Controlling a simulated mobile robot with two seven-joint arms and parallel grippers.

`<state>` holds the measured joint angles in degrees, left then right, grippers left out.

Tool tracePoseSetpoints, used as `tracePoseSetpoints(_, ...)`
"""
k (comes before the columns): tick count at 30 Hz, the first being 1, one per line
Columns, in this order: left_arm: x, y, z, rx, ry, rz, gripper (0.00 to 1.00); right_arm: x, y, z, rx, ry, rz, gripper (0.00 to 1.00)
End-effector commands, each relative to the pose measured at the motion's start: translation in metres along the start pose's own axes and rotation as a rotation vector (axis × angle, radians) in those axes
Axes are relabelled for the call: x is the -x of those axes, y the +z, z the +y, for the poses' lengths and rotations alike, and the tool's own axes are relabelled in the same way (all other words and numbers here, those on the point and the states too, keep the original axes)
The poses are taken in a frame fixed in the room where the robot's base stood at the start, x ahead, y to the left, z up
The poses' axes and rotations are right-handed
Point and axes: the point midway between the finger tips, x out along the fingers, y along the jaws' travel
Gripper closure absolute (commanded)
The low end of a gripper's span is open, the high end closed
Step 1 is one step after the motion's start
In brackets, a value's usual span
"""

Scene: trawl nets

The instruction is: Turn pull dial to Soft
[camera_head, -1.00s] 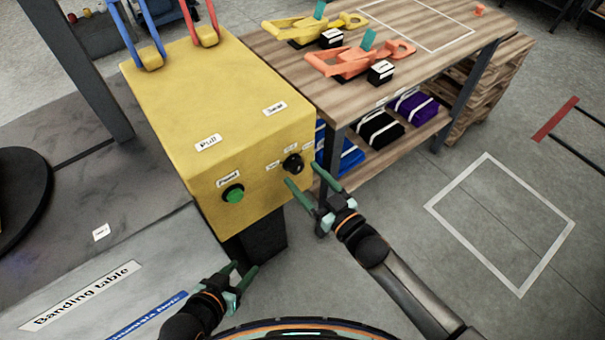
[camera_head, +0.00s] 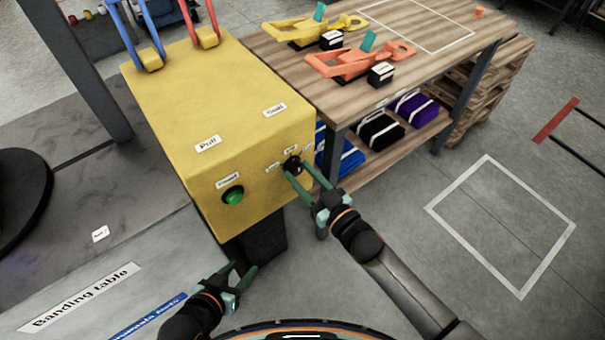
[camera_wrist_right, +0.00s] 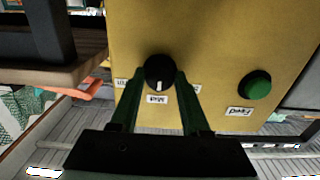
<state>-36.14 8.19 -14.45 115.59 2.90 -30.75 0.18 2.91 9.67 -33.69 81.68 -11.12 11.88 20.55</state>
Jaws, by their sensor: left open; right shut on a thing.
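The pull dial (camera_head: 292,164) is a black round knob on the front face of the yellow box (camera_head: 225,130). Small white labels sit around it, too small to read surely in the head view. In the right wrist view the dial (camera_wrist_right: 159,72) has a white pointer mark directed at the label "Med" (camera_wrist_right: 157,99). My right gripper (camera_head: 298,168) is at the dial, with one finger on each side, shut on it. The fingers (camera_wrist_right: 158,80) also flank the dial in the wrist view. My left gripper (camera_head: 240,270) is open and empty, low in front of the box.
A green button (camera_head: 233,195) sits beside the dial on the same face. Blue and red levers (camera_head: 205,38) stand on the box top. A wooden workbench (camera_head: 400,45) with orange and yellow tools stands close on the right. Floor is free at the right.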

Motion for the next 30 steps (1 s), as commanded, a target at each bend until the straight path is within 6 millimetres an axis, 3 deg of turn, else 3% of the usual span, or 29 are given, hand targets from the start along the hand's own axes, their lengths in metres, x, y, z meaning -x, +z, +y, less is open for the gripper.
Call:
tracePoseSetpoints(5,-0.0004,-0.0014,-0.0004,-0.001,0.000,0.003,0.50,0.0003,0.0002,0.0001,0.000,0.000,0.000,1.00)
tracePoseSetpoints(17,0.0003,-0.0023,-0.0001,-0.001,0.000,0.003,0.50,0.0004,0.0002,0.0003,0.050,0.001,-0.001,1.00)
tracePoseSetpoints(30,0.0023,-0.0033,0.0010,-0.001,0.002,0.000,0.50,0.0003,-0.0004,0.0009,0.384,0.001,0.000,1.00)
